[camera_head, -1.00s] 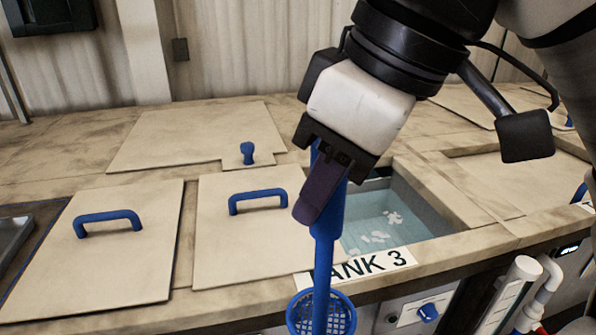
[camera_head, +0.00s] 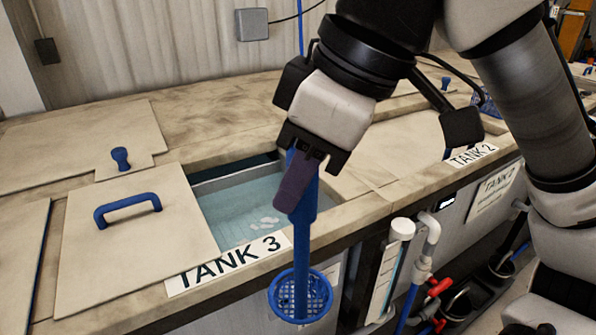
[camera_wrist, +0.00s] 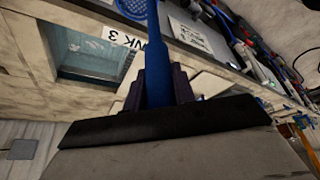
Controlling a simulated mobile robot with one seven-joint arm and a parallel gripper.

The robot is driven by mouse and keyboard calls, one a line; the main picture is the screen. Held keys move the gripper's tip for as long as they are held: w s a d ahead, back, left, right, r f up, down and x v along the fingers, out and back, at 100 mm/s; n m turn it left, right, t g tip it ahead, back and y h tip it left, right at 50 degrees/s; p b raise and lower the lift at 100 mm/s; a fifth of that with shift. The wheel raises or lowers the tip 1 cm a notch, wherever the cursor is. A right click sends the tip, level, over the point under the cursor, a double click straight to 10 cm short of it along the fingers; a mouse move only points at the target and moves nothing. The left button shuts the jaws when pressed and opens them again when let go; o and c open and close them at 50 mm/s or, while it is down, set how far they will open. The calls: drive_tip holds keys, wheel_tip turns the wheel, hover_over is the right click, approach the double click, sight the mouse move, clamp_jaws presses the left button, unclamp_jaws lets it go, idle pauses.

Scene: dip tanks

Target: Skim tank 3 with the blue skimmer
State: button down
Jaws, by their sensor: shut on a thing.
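My gripper (camera_head: 299,176) is shut on the handle of the blue skimmer (camera_head: 304,221). The skimmer hangs nearly upright, its round mesh head (camera_head: 300,296) low in front of the counter's front edge, outside the tank. Tank 3 (camera_head: 242,205) is open, to the left of my gripper, with pale blue water and a few white flakes (camera_head: 265,222) floating near its front. Its label (camera_head: 229,262) lies on the front rim. In the wrist view the skimmer handle (camera_wrist: 156,70) runs up between the fingers, and tank 3 (camera_wrist: 92,57) shows at the left.
A lid with a blue handle (camera_head: 128,210) lies left of tank 3. Tank 2's label (camera_head: 471,154) is at the right. A white pipe (camera_head: 428,245), a gauge (camera_head: 387,272) and red valves (camera_head: 437,290) stand along the counter front, right of the skimmer head.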

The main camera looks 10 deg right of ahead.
drive_tip(key=shift+w+a, duration=2.1)
drive_tip(key=shift+w, duration=4.2)
drive_tip(key=shift+w+a, duration=2.1)
drive_tip(key=shift+w, duration=4.2)
wheel_tip(320, 180, down, 17)
drive_tip(key=b, duration=1)
drive_tip(key=shift+w, duration=0.15)
drive_tip(key=shift+r, duration=0.1)
